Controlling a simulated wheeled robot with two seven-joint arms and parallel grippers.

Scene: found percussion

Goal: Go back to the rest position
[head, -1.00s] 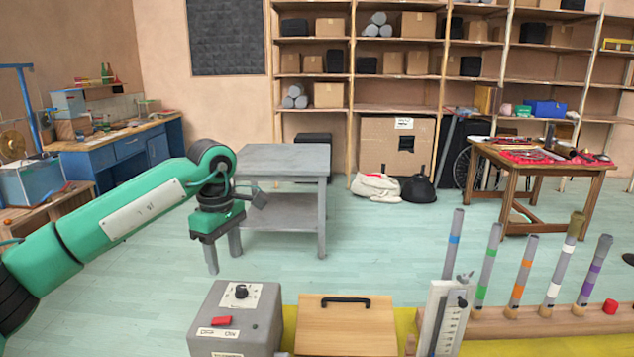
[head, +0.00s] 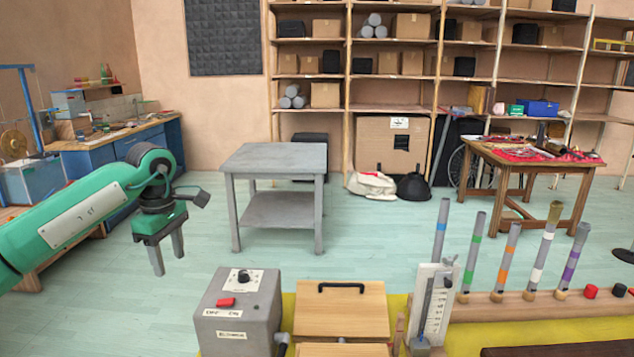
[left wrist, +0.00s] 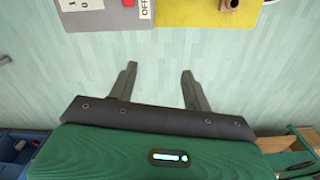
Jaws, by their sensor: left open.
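My left gripper (head: 168,256) is in the left of the head view, on a green arm coming in from the left. Its two fingers point down, apart, with nothing between them. In the left wrist view the open fingers (left wrist: 160,85) show over bare floor. The gripper hangs left of the grey control box (head: 235,315) and touches nothing. My right gripper is not in view.
On the yellow surface (head: 402,303) stand the grey box, a wooden box with a black handle (head: 342,312), a white scale (head: 432,305) and a rack of banded tubes (head: 500,310). A grey table (head: 275,160) stands behind. Floor around my gripper is free.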

